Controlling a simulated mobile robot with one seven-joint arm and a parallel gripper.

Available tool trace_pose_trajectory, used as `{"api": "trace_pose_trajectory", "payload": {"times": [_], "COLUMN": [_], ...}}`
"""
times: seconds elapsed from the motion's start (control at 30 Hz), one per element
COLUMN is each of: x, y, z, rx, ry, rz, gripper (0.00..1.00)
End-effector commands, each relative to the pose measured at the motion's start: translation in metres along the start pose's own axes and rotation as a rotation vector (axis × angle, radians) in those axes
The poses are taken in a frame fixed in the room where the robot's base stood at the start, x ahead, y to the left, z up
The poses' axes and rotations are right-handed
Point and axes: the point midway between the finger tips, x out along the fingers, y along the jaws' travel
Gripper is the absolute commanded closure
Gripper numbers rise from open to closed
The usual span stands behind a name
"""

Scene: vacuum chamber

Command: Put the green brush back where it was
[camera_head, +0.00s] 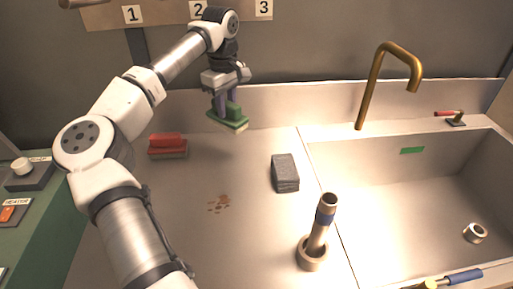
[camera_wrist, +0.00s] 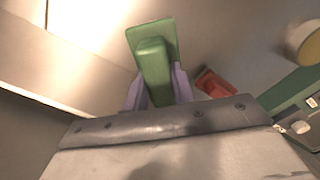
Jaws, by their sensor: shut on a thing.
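The green brush (camera_head: 229,117) has a green block handle on a flat green base with a pale underside. My gripper (camera_head: 228,103) is shut on its handle and holds it above the back of the counter. In the wrist view the green brush (camera_wrist: 153,66) sits between the purple fingers of my gripper (camera_wrist: 156,90). A red brush (camera_head: 167,145) rests on the counter to the left of the held brush. It also shows in the wrist view (camera_wrist: 215,84), partly hidden.
A dark grey block (camera_head: 285,172) lies on the counter (camera_head: 240,245) near brown spots (camera_head: 218,204). A metal tube with a blue band (camera_head: 322,225) stands upright at the front. The sink (camera_head: 400,200) and brass faucet (camera_head: 375,85) are at right. A numbered board (camera_head: 180,12) hangs behind.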

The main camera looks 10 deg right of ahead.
Motion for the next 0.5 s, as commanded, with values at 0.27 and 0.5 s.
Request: {"api": "trace_pose_trajectory", "payload": {"times": [0.27, 0.5], "x": [0.036, 0.063], "y": [-0.003, -0.002], "z": [-0.005, -0.005], "rx": [-0.012, -0.011], "ry": [-0.004, 0.0], "rz": [-0.004, -0.001], "gripper": [0.96, 0.96]}}
